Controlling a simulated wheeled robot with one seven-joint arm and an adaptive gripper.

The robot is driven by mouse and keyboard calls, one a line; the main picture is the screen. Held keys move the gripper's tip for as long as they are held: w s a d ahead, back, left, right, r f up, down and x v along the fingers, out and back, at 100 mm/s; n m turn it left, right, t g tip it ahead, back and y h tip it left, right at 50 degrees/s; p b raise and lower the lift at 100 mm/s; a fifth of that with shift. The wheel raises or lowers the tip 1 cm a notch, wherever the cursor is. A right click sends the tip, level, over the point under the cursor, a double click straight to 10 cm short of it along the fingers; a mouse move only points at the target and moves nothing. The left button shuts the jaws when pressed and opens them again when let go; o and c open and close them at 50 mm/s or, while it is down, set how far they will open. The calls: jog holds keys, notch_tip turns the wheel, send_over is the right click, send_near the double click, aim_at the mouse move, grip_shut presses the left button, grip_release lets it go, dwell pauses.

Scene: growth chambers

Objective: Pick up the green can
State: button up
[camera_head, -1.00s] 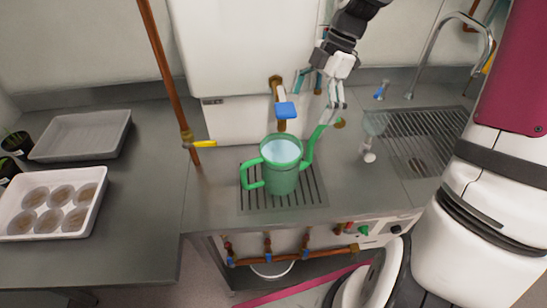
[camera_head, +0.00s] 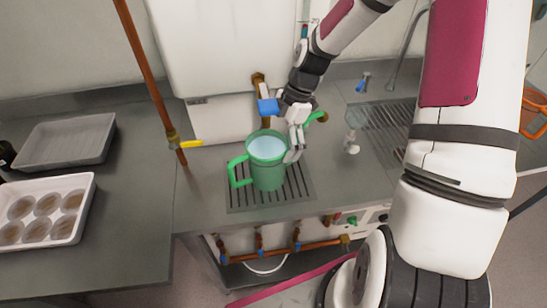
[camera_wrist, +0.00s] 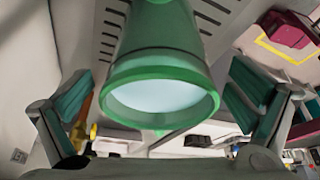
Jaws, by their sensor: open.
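The green can (camera_head: 267,174) is a watering can with a side handle at the left and a spout at the right. It stands upright on the slotted drain grate, and its open top shows a pale blue surface inside. My gripper (camera_head: 295,152) is at the can's right side, near the spout, and hides part of it. In the wrist view the can (camera_wrist: 160,75) lies between the two spread fingers of my gripper (camera_wrist: 158,110), with gaps visible on both sides. The gripper is open. The head view does not show clearly whether a finger touches the can.
The drain grate (camera_head: 245,200) is set in the steel counter. A tap with a blue lever (camera_head: 267,106) is just behind the can. A glass piece (camera_head: 354,122) stands to the right. A white tray of round dishes (camera_head: 75,228) and a grey tray (camera_head: 66,142) are at the left.

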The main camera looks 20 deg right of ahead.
jog(key=shift+a+f, duration=0.15)
jog(key=shift+f, duration=0.35)
jog(key=shift+r, duration=0.1)
jog(key=c, duration=1.8)
